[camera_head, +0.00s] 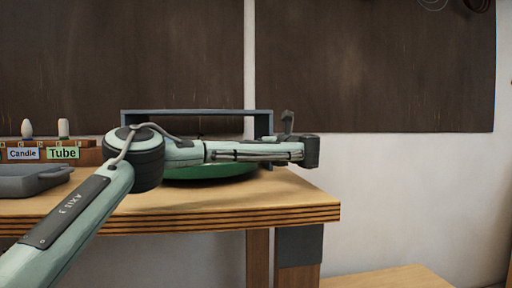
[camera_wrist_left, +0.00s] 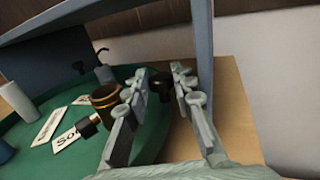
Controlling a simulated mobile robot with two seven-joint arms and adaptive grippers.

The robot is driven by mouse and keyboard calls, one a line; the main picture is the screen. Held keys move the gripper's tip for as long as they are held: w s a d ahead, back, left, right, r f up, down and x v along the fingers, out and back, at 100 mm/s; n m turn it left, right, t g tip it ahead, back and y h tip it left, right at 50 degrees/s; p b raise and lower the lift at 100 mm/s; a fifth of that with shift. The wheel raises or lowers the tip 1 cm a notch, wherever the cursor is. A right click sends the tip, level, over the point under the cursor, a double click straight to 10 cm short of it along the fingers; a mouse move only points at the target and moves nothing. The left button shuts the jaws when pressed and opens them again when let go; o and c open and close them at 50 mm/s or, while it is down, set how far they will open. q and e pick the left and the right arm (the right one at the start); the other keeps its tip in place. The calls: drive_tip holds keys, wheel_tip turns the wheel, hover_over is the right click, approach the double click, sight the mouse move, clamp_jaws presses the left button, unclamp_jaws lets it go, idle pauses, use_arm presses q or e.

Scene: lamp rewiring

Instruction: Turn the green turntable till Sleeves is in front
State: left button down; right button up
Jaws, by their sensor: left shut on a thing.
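The green turntable (camera_head: 212,173) sits on the bench under a blue-grey frame, mostly hidden behind my left arm. In the left wrist view the turntable (camera_wrist_left: 45,165) carries a brass-brown cup-like part (camera_wrist_left: 105,96), a white cylinder (camera_wrist_left: 17,101) and label cards. One card (camera_wrist_left: 70,136) begins "So"; another (camera_wrist_left: 49,125) is unreadable. I cannot make out a Sleeves label. My left gripper (camera_wrist_left: 166,72) is at the turntable's rim, its fingers on either side of a dark knob (camera_wrist_left: 161,86) and shut on it. My right gripper is out of view.
The blue-grey frame (camera_head: 195,113) spans the turntable; its post (camera_wrist_left: 204,60) stands close beside my left fingers. At left on the bench (camera_head: 290,202) are a grey tray (camera_head: 30,182) and a rack with Candle (camera_head: 24,154) and Tube (camera_head: 63,153) labels.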

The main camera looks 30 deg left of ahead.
use_arm(q)
drive_tip(key=shift+a, duration=0.15)
drive_tip(key=c, duration=1.5)
unclamp_jaws()
drive_tip(key=shift+c, duration=0.2)
